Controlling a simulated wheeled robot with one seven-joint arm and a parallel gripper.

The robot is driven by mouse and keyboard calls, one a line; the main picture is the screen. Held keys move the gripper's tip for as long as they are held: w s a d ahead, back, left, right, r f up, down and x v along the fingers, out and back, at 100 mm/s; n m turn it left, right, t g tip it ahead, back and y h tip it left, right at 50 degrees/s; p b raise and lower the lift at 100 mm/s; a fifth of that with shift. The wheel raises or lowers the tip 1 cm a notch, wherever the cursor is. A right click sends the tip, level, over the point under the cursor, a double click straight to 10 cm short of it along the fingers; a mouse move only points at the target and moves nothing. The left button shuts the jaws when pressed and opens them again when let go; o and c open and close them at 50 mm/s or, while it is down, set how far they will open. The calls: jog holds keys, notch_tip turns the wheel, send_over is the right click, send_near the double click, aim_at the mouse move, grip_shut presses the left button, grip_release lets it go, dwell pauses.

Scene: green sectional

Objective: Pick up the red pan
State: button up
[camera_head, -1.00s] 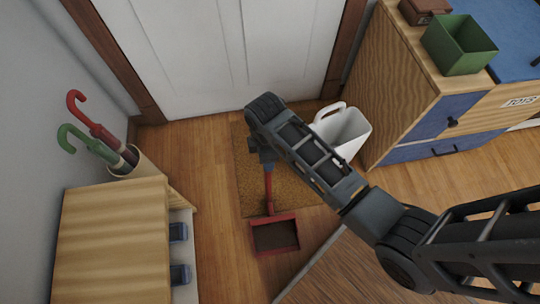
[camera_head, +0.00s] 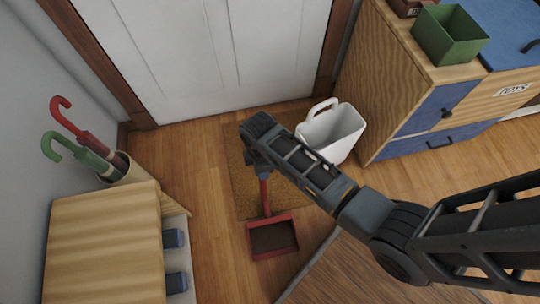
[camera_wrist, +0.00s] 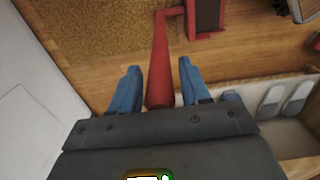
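The red pan (camera_head: 272,238) is a dustpan with a dark inside, lying on the floor at the edge of a brown mat. Its red handle (camera_head: 265,194) points back toward the door and passes under my gripper (camera_head: 261,168), which my arm partly hides. In the wrist view, the pan's red handle (camera_wrist: 161,62) runs between the two blue fingers of my gripper (camera_wrist: 157,85). The fingers are apart, with a visible gap on each side of the handle. Only part of the pan's tray (camera_wrist: 207,16) shows at the top of that view.
A brown mat (camera_head: 240,190) lies before a white door (camera_head: 200,60). A white bin (camera_head: 335,135) stands right of my arm, beside a wood and blue cabinet (camera_head: 385,90) with a green box (camera_head: 449,35). An umbrella stand (camera_head: 120,170) and shoe shelf (camera_head: 105,240) are at left.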

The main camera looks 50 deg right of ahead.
grip_shut()
dwell(0.4)
jog(key=shift+r, duration=0.15)
